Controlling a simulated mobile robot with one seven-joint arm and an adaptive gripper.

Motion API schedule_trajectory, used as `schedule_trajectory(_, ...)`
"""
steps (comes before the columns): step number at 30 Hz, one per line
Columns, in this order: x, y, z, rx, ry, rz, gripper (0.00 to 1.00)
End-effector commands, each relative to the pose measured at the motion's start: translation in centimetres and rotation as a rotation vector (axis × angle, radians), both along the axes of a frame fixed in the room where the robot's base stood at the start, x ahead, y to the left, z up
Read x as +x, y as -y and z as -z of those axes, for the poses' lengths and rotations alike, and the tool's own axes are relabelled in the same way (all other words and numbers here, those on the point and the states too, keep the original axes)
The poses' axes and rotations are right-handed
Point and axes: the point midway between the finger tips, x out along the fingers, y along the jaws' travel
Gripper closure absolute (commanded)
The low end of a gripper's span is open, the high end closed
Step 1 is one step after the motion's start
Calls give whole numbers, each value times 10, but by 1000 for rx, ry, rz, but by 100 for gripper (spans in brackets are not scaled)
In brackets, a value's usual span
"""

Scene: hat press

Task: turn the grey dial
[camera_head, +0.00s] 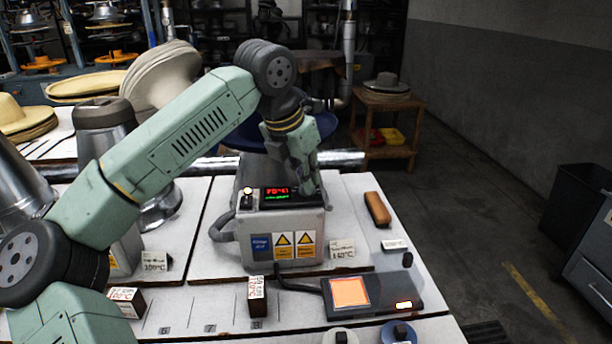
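My gripper (309,184) points down at the right end of the top of a grey control box (296,224), beside its lit red and green display (277,193). Its fingers look close together, but the view is too small to tell whether they are open or shut. They cover the panel there, so I cannot make out a grey dial under them or whether they touch one. A round light-coloured knob (248,192) sits left of the display. At the bottom edge are a pale round dial (341,335) and a blue one (398,333), both partly cut off.
A dark unit with a glowing orange panel (350,292) lies in front of the box. A brown brush-like block (377,209) lies to the right. A hat press with a blue brim (326,123) stands behind.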

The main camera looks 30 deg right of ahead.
Motion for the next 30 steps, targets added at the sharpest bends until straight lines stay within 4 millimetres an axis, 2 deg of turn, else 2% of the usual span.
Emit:
schedule_trajectory(14,-1,0,3,3,-1,-26,100)
schedule_trajectory(30,-1,0,5,6,1,-357,100)
